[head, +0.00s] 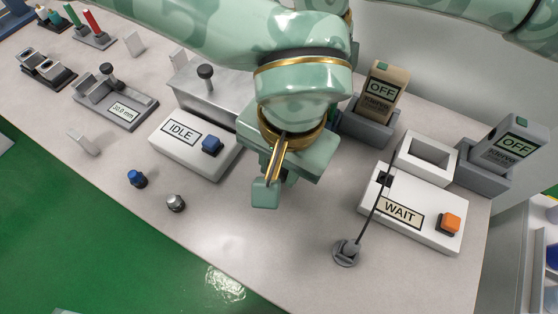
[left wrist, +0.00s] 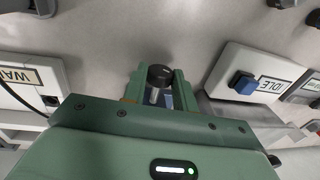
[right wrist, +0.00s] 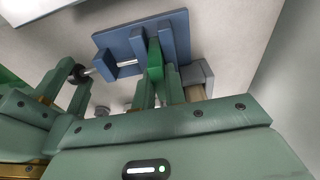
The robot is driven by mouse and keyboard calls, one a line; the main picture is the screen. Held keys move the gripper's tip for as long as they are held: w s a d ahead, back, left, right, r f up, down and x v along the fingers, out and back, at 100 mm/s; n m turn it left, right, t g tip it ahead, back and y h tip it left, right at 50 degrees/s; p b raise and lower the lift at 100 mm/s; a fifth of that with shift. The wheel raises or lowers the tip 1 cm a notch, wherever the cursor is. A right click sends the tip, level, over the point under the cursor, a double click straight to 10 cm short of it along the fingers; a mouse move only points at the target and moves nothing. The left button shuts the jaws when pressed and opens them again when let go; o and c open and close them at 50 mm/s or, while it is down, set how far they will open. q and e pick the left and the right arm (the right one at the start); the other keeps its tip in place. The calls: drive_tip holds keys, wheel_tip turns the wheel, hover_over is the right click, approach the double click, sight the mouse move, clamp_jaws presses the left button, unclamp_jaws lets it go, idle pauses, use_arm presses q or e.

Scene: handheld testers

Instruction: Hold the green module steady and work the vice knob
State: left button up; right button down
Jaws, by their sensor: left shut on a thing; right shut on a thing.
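The blue vice (right wrist: 180,38) shows in the right wrist view, with the green module (right wrist: 155,60) standing between its jaws. My right gripper (right wrist: 158,88) is shut on the module, one finger on each side. The vice's black knob (right wrist: 77,73) sits at the end of a metal screw. My left gripper (left wrist: 160,88) is shut on the knob (left wrist: 160,72), whose dark round end shows between its fingers in the left wrist view. In the head view my left arm and gripper (head: 270,185) cover the vice, the module and my right gripper.
A white IDLE box (head: 180,150) with a blue button stands left of my left gripper. A white WAIT box (head: 400,225) with an orange button and a probe cable stands right. Two handheld testers, tan (head: 385,88) and grey (head: 508,140), read OFF. The table's front middle is clear.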

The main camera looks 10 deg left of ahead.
use_arm(q)
drive_tip(key=t+y, duration=0.1)
drive_tip(key=y, duration=0.1)
drive_tip(key=d+t+y, duration=0.1)
drive_tip(key=y, duration=0.1)
drive_tip(key=shift+s+f+y, duration=0.15)
drive_tip(key=shift+y, duration=0.15)
drive_tip(key=shift+d+f+t+y, duration=0.1)
drive_tip(key=shift+t+y, duration=0.35)
drive_tip(key=shift+y, duration=0.55)
drive_tip(key=shift+d+f+t+y, duration=0.1)
drive_tip(key=shift+t+y, duration=0.35)
drive_tip(key=shift+y, duration=0.55)
drive_tip(key=shift+s, duration=0.15)
drive_tip(key=o, duration=1)
drive_tip(key=shift+f, duration=0.1)
drive_tip(key=shift+a, duration=0.1)
